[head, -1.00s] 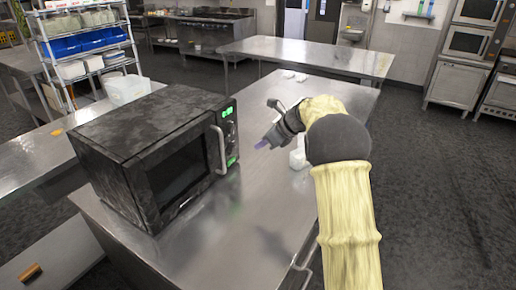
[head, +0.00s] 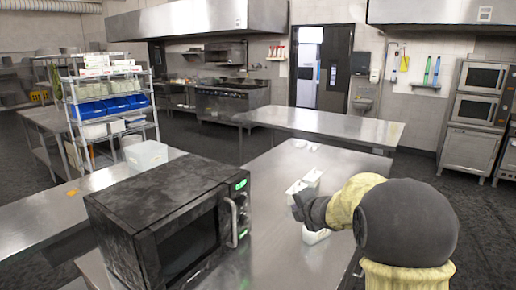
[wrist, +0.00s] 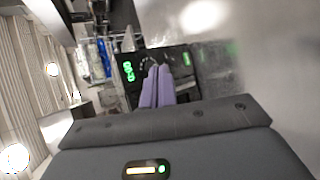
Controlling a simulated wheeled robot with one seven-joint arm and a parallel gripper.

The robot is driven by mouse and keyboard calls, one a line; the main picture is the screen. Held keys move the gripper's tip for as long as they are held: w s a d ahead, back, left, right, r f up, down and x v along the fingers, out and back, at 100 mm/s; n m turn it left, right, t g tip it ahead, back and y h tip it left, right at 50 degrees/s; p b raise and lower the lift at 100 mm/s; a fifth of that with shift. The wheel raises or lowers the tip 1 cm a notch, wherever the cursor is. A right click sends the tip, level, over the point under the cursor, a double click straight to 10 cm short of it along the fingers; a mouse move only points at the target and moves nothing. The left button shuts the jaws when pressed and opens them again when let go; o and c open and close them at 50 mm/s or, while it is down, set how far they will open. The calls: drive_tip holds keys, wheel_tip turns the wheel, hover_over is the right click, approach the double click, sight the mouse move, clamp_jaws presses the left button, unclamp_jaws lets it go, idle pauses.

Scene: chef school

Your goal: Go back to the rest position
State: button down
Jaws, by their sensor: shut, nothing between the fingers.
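My gripper shows in the wrist view as two purple fingers (wrist: 157,84) lying together, shut and empty. In the head view my arm, in its pale yellow sleeve, is at the lower right, with its dark wrist (head: 308,207) over the steel table (head: 272,262). The fingers cannot be made out there. The black microwave (head: 143,205) stands on the same table to the left of my wrist, its door closed and its display lit green. It also shows behind the fingers in the wrist view (wrist: 130,88).
White containers (head: 314,236) sit on the table close to my wrist, partly hidden by it. A clear tub (head: 146,155) stands behind the microwave. A wire shelf with blue bins (head: 110,107) is at the left. Another steel table (head: 320,122) lies beyond. Dark floor is open at the right.

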drive_tip(key=s+d+f+m+g+h, duration=0.1)
drive_tip(key=s+f+m+g, duration=0.2)
drive_tip(key=s+m, duration=0.5)
drive_tip(key=s+d+f+m+g+h+p, duration=0.1)
drive_tip(key=s+f+m+g, duration=0.2)
drive_tip(key=s+m, duration=0.5)
drive_tip(key=s+d+f+m+g+h, duration=0.1)
drive_tip(key=s+f+m+g, duration=0.2)
drive_tip(key=s, duration=1.3)
wheel_tip(320, 180, down, 2)
drive_tip(key=m, duration=0.5)
drive_tip(key=shift+s+d+f+m+h, duration=0.15)
drive_tip(key=shift+s+d+m+h, duration=0.05)
drive_tip(key=shift+s+m+h, duration=0.2)
drive_tip(key=shift+w, duration=0.15)
